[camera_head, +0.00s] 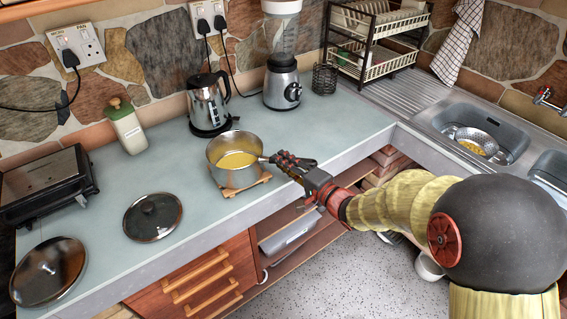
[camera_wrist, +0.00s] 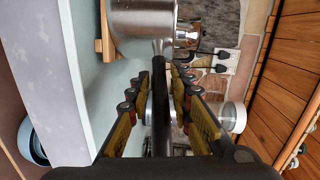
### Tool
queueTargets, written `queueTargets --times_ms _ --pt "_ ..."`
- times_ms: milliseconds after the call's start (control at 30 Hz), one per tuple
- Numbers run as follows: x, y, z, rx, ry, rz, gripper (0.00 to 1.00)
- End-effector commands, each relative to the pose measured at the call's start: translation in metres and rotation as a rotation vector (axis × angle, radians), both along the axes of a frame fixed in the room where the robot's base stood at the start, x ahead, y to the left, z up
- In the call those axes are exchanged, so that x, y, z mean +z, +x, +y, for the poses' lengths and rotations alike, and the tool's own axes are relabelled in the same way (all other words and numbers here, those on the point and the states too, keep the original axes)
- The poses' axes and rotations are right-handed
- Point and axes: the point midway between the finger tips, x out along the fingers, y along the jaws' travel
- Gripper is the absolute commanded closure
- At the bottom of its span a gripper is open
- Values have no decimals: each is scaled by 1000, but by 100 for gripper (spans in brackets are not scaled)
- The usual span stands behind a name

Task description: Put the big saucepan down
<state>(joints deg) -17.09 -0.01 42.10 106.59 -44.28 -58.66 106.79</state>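The big saucepan (camera_head: 223,167) is a steel pan with yellow contents, upright at the wooden trivet (camera_head: 254,184) on the counter. In the wrist view its steel side (camera_wrist: 141,28) is at the top, next to the trivet (camera_wrist: 104,38). The base looks on or just above the trivet; I cannot tell full contact. My gripper (camera_head: 284,160) is at the handle, right of the pan. In the wrist view the dark handle (camera_wrist: 161,105) runs between the fingers, which look shut on it.
A kettle (camera_head: 208,103) and blender (camera_head: 282,83) stand behind the pan. Two lids (camera_head: 152,217) (camera_head: 48,271), a grill (camera_head: 45,187) and a green-lidded jar (camera_head: 127,127) are to the left. A wire holder (camera_head: 325,78), dish rack (camera_head: 375,40) and sink (camera_head: 512,142) are right. Counter between lid and pan is clear.

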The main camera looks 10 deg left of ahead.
Motion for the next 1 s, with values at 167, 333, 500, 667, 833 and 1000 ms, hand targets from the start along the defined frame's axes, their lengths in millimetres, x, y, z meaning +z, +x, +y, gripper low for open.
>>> queueTargets --times_ms 167,333,500,667,833,1000 --pt "0 0 0 0 0 0 68" --pt "0 0 0 0 0 0 68" --pt "3 -1 -2 0 0 0 68" --pt "7 -13 -20 -3 0 1 68" --pt "12 -34 -49 -4 -1 1 68" --pt "16 -53 -75 -3 0 2 68"
